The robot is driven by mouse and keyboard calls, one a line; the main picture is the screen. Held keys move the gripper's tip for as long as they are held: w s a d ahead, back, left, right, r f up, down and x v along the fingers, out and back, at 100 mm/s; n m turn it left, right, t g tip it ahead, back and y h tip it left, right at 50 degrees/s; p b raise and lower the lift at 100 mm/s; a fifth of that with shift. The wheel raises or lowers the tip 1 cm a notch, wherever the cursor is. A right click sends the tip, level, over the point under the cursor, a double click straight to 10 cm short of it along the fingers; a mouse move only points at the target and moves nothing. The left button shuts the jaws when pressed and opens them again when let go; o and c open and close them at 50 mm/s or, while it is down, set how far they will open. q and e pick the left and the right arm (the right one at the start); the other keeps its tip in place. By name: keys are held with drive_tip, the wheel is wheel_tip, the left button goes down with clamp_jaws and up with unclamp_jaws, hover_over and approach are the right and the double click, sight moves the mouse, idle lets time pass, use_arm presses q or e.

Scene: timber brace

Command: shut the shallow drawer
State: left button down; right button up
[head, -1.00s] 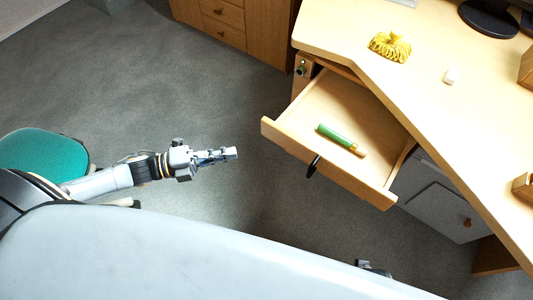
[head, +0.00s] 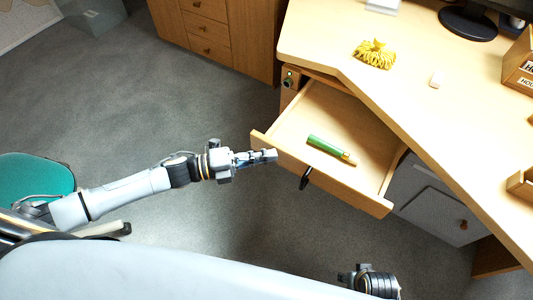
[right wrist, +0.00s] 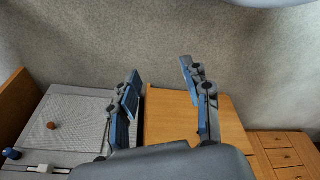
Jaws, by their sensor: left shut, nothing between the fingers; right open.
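The shallow drawer (head: 342,188) is pulled out from under the desk's left part in the head view, with a dark handle (head: 305,178) on its pale wooden front. A green cylinder with a yellowish end (head: 331,150) lies inside it. My left gripper (head: 272,156) is shut and empty. In the picture its tips are close to the left part of the drawer front; I cannot tell whether they touch it. My right gripper (right wrist: 160,72) is open in the right wrist view, with a wooden surface behind its fingers. In the head view only part of the right wrist shows at the bottom edge.
A teal seat (head: 35,180) is at left. Open carpet lies before the drawer.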

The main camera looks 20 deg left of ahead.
use_arm(q)
drive_tip(key=shift+w+d, duration=0.1)
drive_tip(key=shift+w, duration=0.1)
use_arm(e)
drive_tip(key=shift+w+r, duration=0.1)
drive_tip(key=shift+r, duration=0.15)
use_arm(q)
drive_tip(key=shift+w, duration=0.1)
use_arm(e)
drive_tip(key=shift+f, duration=0.15)
